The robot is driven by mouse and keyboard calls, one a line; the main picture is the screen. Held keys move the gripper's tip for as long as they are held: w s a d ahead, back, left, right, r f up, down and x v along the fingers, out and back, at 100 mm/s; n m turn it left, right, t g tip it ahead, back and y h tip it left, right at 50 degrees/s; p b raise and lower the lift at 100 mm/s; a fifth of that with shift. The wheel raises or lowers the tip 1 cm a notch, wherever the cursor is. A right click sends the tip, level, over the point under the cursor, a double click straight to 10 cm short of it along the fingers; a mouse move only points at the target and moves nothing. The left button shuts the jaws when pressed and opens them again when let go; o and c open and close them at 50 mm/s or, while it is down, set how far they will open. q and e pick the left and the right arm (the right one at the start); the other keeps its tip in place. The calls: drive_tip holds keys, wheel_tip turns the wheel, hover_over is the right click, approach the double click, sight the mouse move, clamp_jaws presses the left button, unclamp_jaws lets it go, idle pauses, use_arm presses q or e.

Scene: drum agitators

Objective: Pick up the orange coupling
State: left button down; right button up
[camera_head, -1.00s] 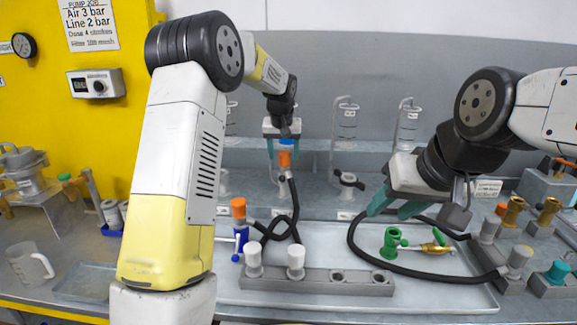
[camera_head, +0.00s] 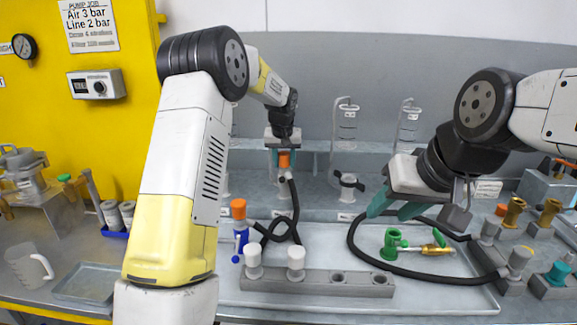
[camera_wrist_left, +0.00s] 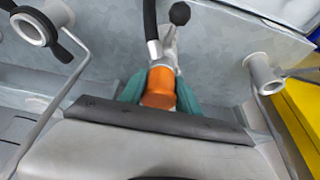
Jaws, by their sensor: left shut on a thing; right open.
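The orange coupling (camera_head: 284,160) stands upright on the end of a black hose at the back shelf, below my left wrist. My left gripper (camera_wrist_left: 160,92) is shut on it, with a teal finger on each side. The coupling also shows between the fingers in the left wrist view (camera_wrist_left: 160,86), on a grey fitting with the hose. My right gripper (camera_head: 394,208) is open and empty above the tray, near a green fitting (camera_head: 391,243).
Another orange-topped piece with a blue valve (camera_head: 239,226) stands on the tray (camera_head: 440,303). A grey block (camera_head: 318,283) holds two white-topped plugs. Brass fittings (camera_head: 513,212) stand at the right. Glass cylinders (camera_head: 346,122) on wire stands line the back.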

use_arm(q)
drive_tip(key=shift+r, duration=0.15)
wheel_tip(320, 180, up, 10)
drive_tip(key=shift+f, duration=0.1)
idle(0.5)
